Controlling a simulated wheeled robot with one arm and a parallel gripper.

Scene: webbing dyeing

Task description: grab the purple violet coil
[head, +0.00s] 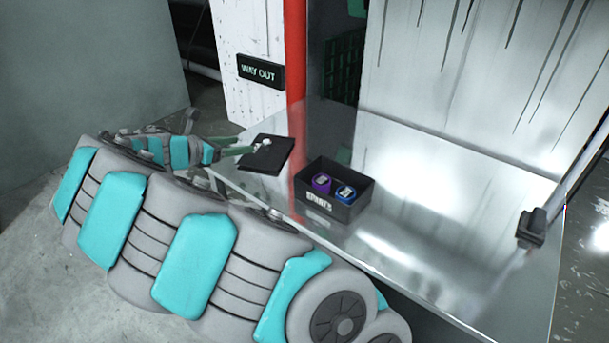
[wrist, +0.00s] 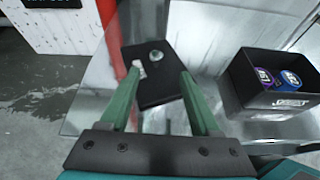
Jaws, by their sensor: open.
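The purple violet coil (head: 322,183) sits in a black open box on the metal table, on the left side of the box, beside a blue coil (head: 345,193). In the wrist view the purple coil (wrist: 264,76) shows at the right, partly hidden by the box wall, with the blue coil (wrist: 289,80) next to it. My gripper (wrist: 160,73) is open and empty, its green fingers apart over a black flat pad. In the head view my gripper (head: 258,147) is at the table's left end, to the left of the box and apart from it.
The black box (head: 318,205) has lettering on its front. The black pad (head: 262,163) bears a small pale round thing (wrist: 156,55). A red post (head: 296,50) and a "WAY OUT" sign (head: 260,71) stand behind. The table (head: 430,180) is clear right of the box.

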